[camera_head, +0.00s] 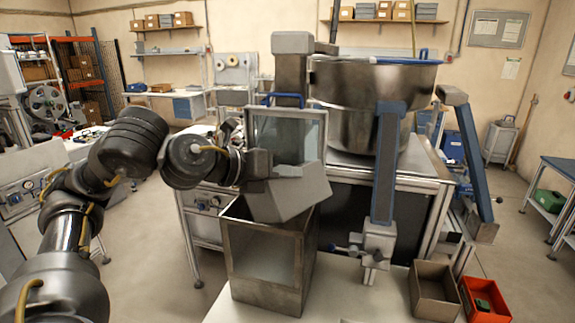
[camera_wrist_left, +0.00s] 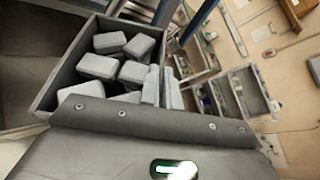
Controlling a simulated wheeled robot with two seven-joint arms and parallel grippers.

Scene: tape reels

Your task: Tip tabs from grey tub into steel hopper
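The grey tub (camera_head: 292,196) is held up above the steel hopper (camera_head: 268,272) in the head view, tilted with its lower end down toward the hopper's open top. My left gripper (camera_head: 262,167) is shut on the tub's wall. In the left wrist view the tub (camera_wrist_left: 72,66) holds several grey block-like tabs (camera_wrist_left: 98,66). The gripper's fingers (camera_wrist_left: 162,86) show there at the tub's wall. The hopper is an open square bin; its inner floor is mostly hidden. My right gripper is not in view.
A large round steel bowl (camera_head: 372,88) stands behind on a framed table, with blue struts (camera_head: 387,165) in front. A framed clear panel (camera_head: 283,137) is right behind the tub. A brown open box (camera_head: 434,294) and a red bin (camera_head: 486,302) sit at the right.

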